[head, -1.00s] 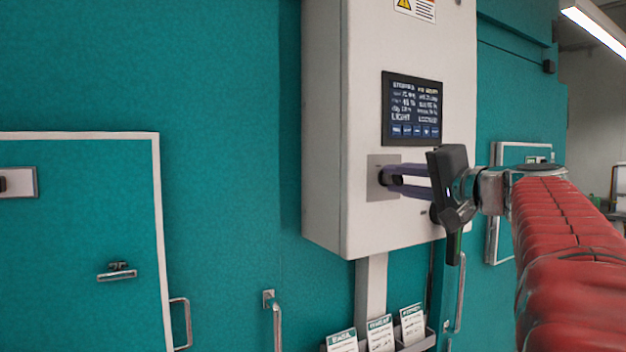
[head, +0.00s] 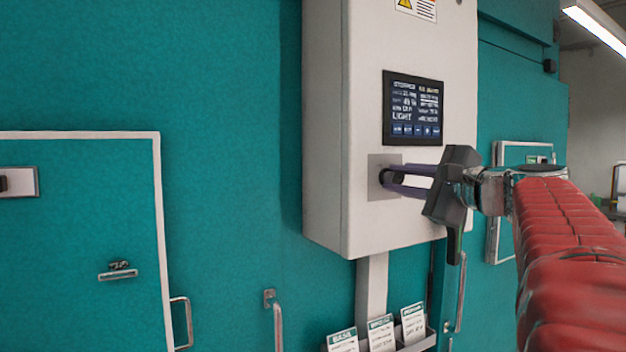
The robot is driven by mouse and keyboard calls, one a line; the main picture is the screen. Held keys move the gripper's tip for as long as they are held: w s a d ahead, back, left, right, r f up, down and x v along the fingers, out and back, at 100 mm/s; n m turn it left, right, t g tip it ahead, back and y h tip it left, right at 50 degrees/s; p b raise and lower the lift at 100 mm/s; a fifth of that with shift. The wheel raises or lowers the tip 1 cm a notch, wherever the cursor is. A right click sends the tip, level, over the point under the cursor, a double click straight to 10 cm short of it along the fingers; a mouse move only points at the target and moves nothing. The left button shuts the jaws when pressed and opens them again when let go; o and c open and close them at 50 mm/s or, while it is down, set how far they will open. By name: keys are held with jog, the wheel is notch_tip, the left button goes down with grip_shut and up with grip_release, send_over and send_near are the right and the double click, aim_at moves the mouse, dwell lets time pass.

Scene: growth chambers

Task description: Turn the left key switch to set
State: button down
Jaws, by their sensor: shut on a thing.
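The left key switch (head: 397,178) sits on a square grey plate (head: 376,190) on the front of the white control box, below the screen. My gripper (head: 397,180) reaches in from the right, and its two purple-grey fingers are shut on the switch's dark knob. The fingers and the dark gripper body are tilted. The fingers cover part of the knob, and I cannot read any position marks around it. A second switch, to the right, cannot be made out behind my gripper body.
The white control box (head: 325,130) carries a dark screen (head: 413,108) and a warning label (head: 416,9). Below it stands a rack with several cards (head: 381,334). A teal door (head: 80,240) with handles is at the left. Free room lies in front of the teal wall (head: 225,120).

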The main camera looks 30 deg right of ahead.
jog(key=shift+f+m, duration=0.35)
jog(key=shift+m, duration=0.05)
jog(key=c, duration=1.8)
grip_release()
jog(key=shift+o, duration=1.4)
jog(key=shift+r, duration=0.2)
jog(key=s, duration=1.3)
jog(key=shift+s+d, duration=0.2)
jog(key=shift+s, duration=0.2)
